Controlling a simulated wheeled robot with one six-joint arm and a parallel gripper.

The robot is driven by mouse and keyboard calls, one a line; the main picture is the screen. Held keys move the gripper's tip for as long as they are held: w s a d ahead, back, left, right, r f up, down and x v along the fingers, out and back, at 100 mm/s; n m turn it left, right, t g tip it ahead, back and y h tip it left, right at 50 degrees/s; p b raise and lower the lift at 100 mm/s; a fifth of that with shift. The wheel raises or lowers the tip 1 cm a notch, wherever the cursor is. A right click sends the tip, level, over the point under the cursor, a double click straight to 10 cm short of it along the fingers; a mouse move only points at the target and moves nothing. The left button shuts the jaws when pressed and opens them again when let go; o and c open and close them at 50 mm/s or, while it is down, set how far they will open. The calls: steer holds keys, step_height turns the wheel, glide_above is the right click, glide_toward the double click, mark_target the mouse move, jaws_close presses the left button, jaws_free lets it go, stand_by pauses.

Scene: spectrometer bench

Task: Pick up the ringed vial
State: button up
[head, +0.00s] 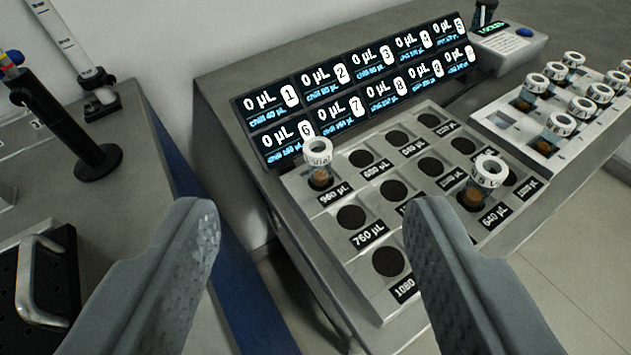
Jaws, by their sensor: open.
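A vial (319,166) with a white ring-shaped cap and orange-brown contents stands in the back left well of the grey well block (335,245). A second white-capped vial (484,180) stands in a well on the right side of the block. Several more white-capped vials (558,128) stand in a rack at the right. All seem to have ring-like caps, so I cannot tell which one is the ringed vial. My gripper (314,220) is open and empty, its fingers wide apart in the foreground. The right finger hides part of the block's front.
A dark display panel (360,85) with numbered volume readouts stands behind the block. The pale vial rack (490,121) and a small device with a green display (508,45) are at the right. A black stand (95,158) and a metal handle (28,285) are at the left.

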mark_target(318, 146)
steer(key=w+r+m+g, duration=0.2)
steer(key=w+m+g, duration=0.2)
steer(key=w+g, duration=1.25)
steer(key=f, duration=0.4)
steer(key=w+f+t, duration=0.1)
steer(key=f, duration=0.3)
steer(key=w+f+t, duration=0.1)
steer(key=f, duration=0.3)
steer(key=shift+w+d+f+t, duration=0.15)
steer(key=shift+d+f+t, duration=0.1)
steer(key=shift+d, duration=0.1)
steer(key=shift+w+a+f, duration=0.1)
steer(key=shift+a+f, duration=0.1)
steer(key=shift+f, duration=1.1)
steer(key=shift+a+f, duration=0.15)
steer(key=shift+f, duration=1.15)
steer(key=c, duration=1)
steer(key=shift+c, duration=0.2)
steer(key=shift+r, duration=0.1)
